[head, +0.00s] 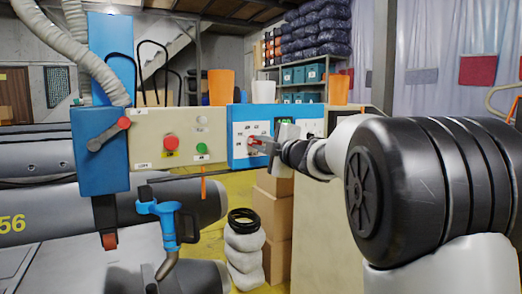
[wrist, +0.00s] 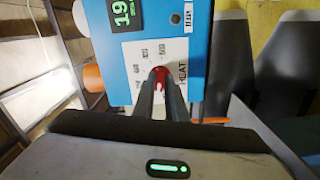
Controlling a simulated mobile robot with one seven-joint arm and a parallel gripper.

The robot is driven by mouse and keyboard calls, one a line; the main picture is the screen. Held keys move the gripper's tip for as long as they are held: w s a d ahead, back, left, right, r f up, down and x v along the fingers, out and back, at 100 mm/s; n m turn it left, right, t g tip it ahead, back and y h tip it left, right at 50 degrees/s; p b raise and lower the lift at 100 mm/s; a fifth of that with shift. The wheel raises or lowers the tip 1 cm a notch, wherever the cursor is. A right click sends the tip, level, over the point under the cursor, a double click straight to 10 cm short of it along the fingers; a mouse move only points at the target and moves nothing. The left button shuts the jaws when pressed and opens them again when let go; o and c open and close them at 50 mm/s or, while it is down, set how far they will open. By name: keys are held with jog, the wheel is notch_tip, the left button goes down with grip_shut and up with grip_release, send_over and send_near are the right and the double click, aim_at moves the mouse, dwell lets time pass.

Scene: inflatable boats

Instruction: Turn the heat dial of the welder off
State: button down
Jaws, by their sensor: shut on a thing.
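The welder's panel has a blue section (head: 240,114) with a white dial plate, right of the middle in the head view. The heat dial (wrist: 160,72) is a small red knob on this plate, with numbers around it and the word HEAT beside it. My gripper (wrist: 161,86) is shut on the dial, its two dark fingers on either side of the knob. In the head view my gripper (head: 262,147) reaches the panel from the right. The fingers hide part of the dial, and I cannot tell which mark it points to. A green display (wrist: 123,12) is lit beside the plate.
A beige panel part with a red button (head: 171,142) and a green button (head: 202,148) lies left of the dial. A grey lever with a red knob (head: 124,123) is further left. A blue hand tool (head: 165,218) hangs below. Cardboard boxes (head: 274,215) stand under the panel.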

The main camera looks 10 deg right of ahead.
jog(key=shift+n+b, duration=1)
jog(key=shift+n, duration=1.3)
jog(key=c, duration=1.8)
grip_release()
jog(key=shift+s, duration=0.15)
